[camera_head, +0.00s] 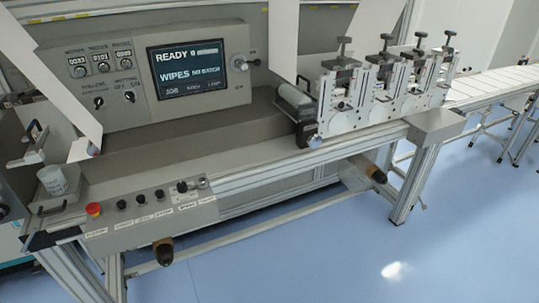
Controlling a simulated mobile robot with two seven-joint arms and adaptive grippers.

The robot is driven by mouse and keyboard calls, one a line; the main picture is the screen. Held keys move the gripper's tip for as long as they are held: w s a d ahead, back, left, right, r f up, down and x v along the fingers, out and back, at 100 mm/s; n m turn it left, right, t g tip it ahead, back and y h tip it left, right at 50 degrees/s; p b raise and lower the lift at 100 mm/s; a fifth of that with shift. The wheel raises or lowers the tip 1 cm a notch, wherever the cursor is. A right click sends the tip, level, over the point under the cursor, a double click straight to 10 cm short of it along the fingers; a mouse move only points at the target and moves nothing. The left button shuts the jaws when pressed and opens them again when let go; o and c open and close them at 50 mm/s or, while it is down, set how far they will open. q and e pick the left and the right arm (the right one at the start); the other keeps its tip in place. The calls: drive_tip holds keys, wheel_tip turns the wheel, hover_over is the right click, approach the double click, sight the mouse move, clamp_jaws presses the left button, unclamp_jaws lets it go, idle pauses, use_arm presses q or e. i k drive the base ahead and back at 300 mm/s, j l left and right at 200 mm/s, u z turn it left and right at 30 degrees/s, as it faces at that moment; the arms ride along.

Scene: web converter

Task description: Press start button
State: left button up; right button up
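A sloped grey control panel (150,222) sits on the front edge of the machine at lower left. A red mushroom button (94,209) is at its left end. Several small dark controls stand in a row to the right of it, among them a black one (121,204) and a taller one (182,187). White labels lie below the row, too small to read surely, so I cannot tell which control is the start button. Above, a display (188,68) reads "READY" and "WIPES NO BATCH". Neither of my grippers is in view.
The upper grey housing (120,120) carries counters and knobs. Clamped stations (345,100) and a conveyor (487,85) extend to the right. Dark brown cylinder ends (163,251) jut out below the frame. Blue floor in front is clear.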

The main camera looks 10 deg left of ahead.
sight(120, 204)
drive_tip(key=u, duration=1.3)
